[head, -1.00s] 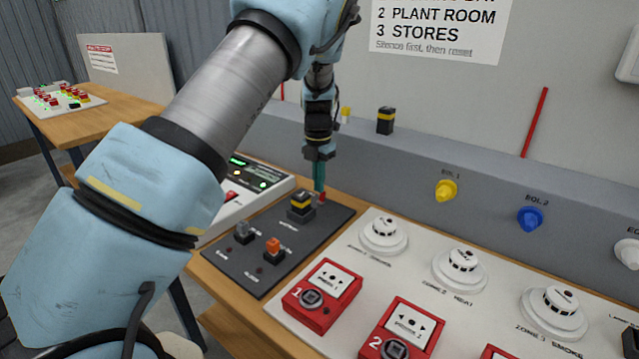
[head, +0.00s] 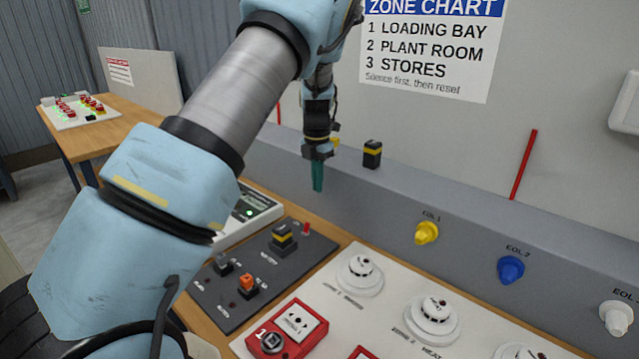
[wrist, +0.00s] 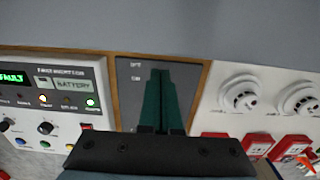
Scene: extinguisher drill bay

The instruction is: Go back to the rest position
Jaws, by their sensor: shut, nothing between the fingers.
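My gripper (head: 317,177) hangs from my blue arm in the head view, its green fingers together and empty. It is in the air in front of the grey ledge, above the dark switch panel (head: 222,300), touching nothing that I can see. In the wrist view my gripper's green fingers (wrist: 160,75) lie side by side and cover much of the dark panel (wrist: 130,72). In the head view this panel bears a yellow-and-black block (head: 283,238), an orange switch (head: 246,283), a grey switch (head: 222,263) and a small red part (head: 306,229).
A white control panel (wrist: 50,65) with a lit "FAULT" display lies left of the dark panel. To the right is a white board with detectors (head: 360,274) and red call points (head: 287,333). The ledge (head: 380,205) bears coloured knobs and a black-and-yellow block (head: 372,153).

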